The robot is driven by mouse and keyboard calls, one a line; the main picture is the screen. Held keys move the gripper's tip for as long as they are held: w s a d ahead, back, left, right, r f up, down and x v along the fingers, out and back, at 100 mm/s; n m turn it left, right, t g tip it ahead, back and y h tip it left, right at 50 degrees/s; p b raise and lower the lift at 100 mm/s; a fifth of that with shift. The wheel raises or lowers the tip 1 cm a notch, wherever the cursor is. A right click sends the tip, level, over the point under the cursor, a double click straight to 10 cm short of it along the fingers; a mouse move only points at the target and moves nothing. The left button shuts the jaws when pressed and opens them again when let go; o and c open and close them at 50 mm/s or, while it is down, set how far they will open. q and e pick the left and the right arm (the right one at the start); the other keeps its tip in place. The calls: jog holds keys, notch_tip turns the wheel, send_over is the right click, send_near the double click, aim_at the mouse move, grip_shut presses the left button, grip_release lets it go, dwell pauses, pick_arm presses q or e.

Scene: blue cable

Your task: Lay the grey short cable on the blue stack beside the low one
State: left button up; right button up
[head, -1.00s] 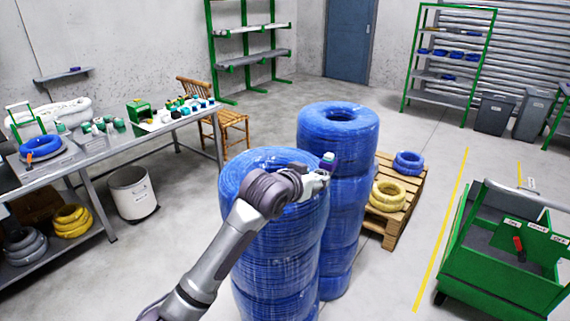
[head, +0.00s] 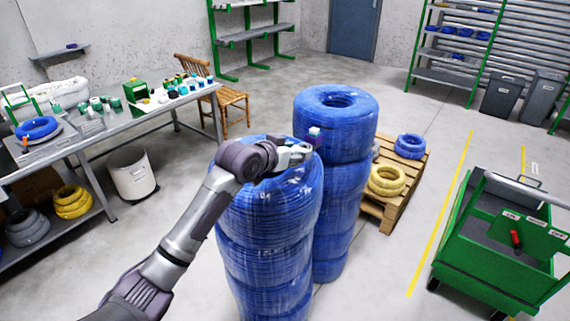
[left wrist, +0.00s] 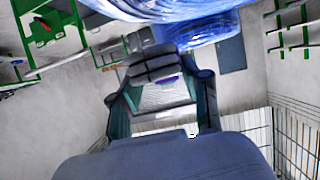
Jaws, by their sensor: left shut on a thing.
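Two tall stacks of blue cable coils stand side by side in the head view. The front stack (head: 265,215) has its top lower in the picture; the rear stack (head: 338,125) has a visible hole in its top. My left gripper (head: 300,150) is over the front stack's top, by the rear stack's near side. The cable's far side is hidden. My right gripper is out of view.
A pallet (head: 402,203) with a yellow coil (head: 387,180) and a small blue coil (head: 409,146) lies behind the stacks. A green cart (head: 500,265) is at right, a workbench (head: 110,130) at left. Floor between pallet and cart is free.

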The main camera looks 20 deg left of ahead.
aim_at(286, 180)
pick_arm(q)
jog(key=shift+s+a+f, duration=0.7)
jog(key=shift+a+f, duration=0.1)
jog(key=shift+a, duration=0.15)
notch_tip(286, 180, down, 3)
jog(key=shift+f+p, duration=0.15)
jog(key=shift+p, duration=0.7)
jog(key=shift+f, duration=0.3)
jog(key=o, duration=1.1)
jog(key=shift+f, duration=0.1)
jog(key=shift+o, duration=0.2)
